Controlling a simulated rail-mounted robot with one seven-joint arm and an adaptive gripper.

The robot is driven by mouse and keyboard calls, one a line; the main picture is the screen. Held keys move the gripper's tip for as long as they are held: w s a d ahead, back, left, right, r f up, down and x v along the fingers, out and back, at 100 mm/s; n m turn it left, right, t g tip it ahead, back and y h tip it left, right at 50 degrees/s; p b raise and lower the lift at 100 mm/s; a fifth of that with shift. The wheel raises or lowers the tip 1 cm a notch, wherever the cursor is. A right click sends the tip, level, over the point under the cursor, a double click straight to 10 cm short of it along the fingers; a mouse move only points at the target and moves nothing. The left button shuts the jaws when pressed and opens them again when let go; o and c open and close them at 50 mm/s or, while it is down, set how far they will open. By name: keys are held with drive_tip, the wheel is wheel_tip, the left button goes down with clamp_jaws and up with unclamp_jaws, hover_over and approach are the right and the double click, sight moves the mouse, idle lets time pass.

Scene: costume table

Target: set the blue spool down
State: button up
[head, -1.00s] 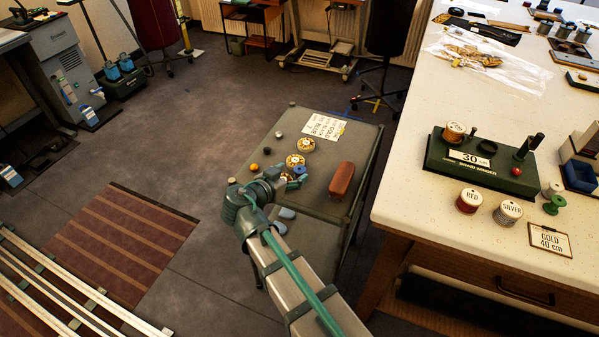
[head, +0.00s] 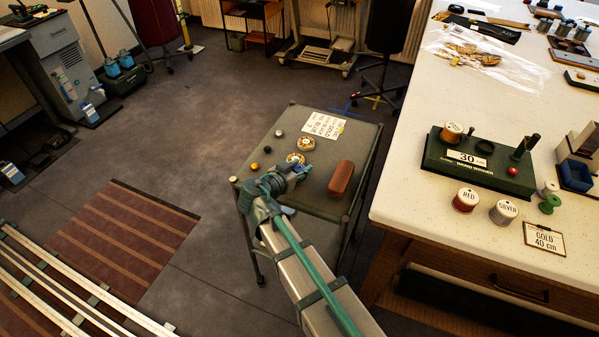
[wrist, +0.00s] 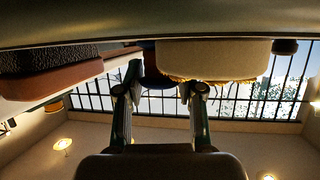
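The dark blue spool (wrist: 164,78) is between my two fingertips in the wrist view, which looks upside down. My gripper (wrist: 162,88) appears closed on the spool's sides, with the fingers a spool's width apart. The spool looks level with the trolley top; whether it touches that surface is unclear. In the head view my gripper (head: 300,174) is low over the near part of the grey trolley (head: 322,204), and my wrist mostly hides the spool.
A gold-trimmed round piece (head: 296,158) is close to my gripper, with another (head: 306,144) behind it. A brown case (head: 341,179) lies to the right. Small knobs (head: 267,149) are at left, and a printed card (head: 324,125) lies at the back. The worktable (head: 400,205) stands right.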

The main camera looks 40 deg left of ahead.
drive_tip(key=shift+c, duration=0.6)
drive_tip(key=shift+r, duration=0.1)
